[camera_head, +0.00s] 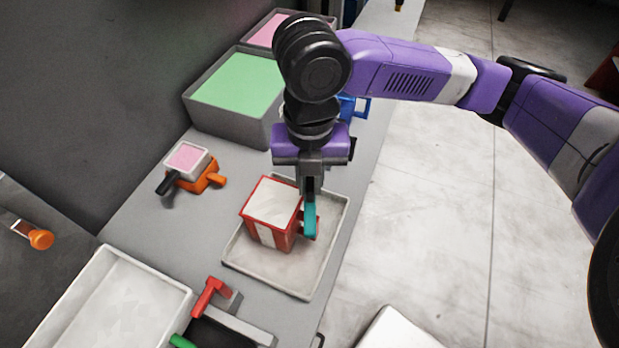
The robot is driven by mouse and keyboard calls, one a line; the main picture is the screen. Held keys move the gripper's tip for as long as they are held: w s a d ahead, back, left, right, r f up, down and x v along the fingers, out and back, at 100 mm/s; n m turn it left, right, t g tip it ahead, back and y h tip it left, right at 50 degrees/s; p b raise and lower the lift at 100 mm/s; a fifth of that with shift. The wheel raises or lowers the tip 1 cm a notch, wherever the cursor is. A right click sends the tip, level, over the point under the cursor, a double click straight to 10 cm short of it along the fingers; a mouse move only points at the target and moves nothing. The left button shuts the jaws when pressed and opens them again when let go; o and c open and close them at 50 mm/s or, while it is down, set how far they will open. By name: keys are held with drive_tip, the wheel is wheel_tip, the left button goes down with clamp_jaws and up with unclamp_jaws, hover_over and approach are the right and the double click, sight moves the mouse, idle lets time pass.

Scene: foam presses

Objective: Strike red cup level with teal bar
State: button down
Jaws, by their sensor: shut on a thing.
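The red cup (265,233) stands upright in a shallow pale tray (298,285). Its top shows a pale, flat-looking surface, and a red handle sticks out on its right side. My gripper (310,193) points down beside the cup's right edge and is shut on the teal bar (310,217). The bar hangs over the right side of the cup, close to the handle. I cannot tell whether the bar touches the cup. The fingertips are partly hidden.
An orange cup (203,180) with a pink-topped block and dark handle stands left. Grey bins with green (238,83) and pink (272,30) contents stand behind. A white tray (110,305) and a red-handled tool (211,295) lie in front.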

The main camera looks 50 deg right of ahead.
drive_tip(key=shift+f+b, duration=0.35)
drive_tip(key=shift+f, duration=0.25)
drive_tip(key=shift+w+a+p, duration=0.6)
drive_tip(key=shift+w+a, duration=4.1)
drive_tip(key=shift+w, duration=0.7)
drive_tip(key=shift+r+p, duration=1.75)
drive_tip(key=shift+r, duration=0.4)
